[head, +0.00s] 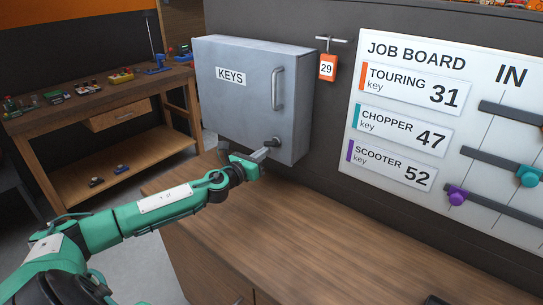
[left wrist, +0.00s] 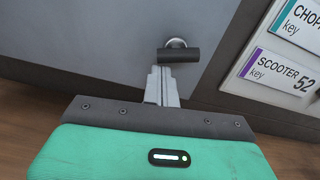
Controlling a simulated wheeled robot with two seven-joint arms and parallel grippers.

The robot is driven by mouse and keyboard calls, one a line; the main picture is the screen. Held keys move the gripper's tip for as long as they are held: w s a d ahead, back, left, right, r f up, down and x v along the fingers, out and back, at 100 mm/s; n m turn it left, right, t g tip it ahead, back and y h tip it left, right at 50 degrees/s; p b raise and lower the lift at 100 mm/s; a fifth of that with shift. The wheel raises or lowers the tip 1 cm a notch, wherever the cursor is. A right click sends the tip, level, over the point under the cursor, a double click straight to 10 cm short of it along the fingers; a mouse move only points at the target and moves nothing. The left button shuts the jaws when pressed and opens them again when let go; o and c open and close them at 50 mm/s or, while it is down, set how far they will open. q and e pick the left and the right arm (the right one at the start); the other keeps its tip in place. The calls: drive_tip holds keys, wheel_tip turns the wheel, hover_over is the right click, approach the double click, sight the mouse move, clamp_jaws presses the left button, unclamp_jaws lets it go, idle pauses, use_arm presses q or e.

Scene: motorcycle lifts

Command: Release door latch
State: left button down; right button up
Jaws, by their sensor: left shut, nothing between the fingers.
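The grey key cabinet (head: 240,105), labelled KEYS, hangs on the wall with its door closed. A vertical bar handle (head: 277,89) is on the right side of the door. A small dark latch lever (head: 273,142) sits low on the door near its right edge; in the left wrist view the latch lever (left wrist: 180,54) lies roughly level on a round shiny base. My left gripper (head: 264,150) is shut and empty. Its fingertips (left wrist: 160,70) are at the lever, just below its left part; I cannot tell whether they touch it. My right gripper is not in view.
A wooden counter (head: 270,235) runs below the cabinet, mostly clear. An orange tag 29 (head: 327,67) hangs on a hook right of the cabinet. The job board (head: 415,75) with sliders is further right. A workbench (head: 95,90) with small models stands left.

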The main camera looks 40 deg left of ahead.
use_arm(q)
drive_tip(key=shift+a+r+m, duration=0.15)
drive_tip(key=shift+a+m, duration=0.05)
drive_tip(key=shift+m, duration=0.8)
idle(0.8)
idle(0.4)
drive_tip(key=s+f+b, duration=0.4)
drive_tip(key=s+b, duration=0.4)
drive_tip(key=s, duration=0.2)
drive_tip(key=shift+s+a+f, duration=0.25)
drive_tip(key=shift+s+a, duration=0.05)
drive_tip(key=shift+a, duration=0.15)
idle(0.4)
idle(0.6)
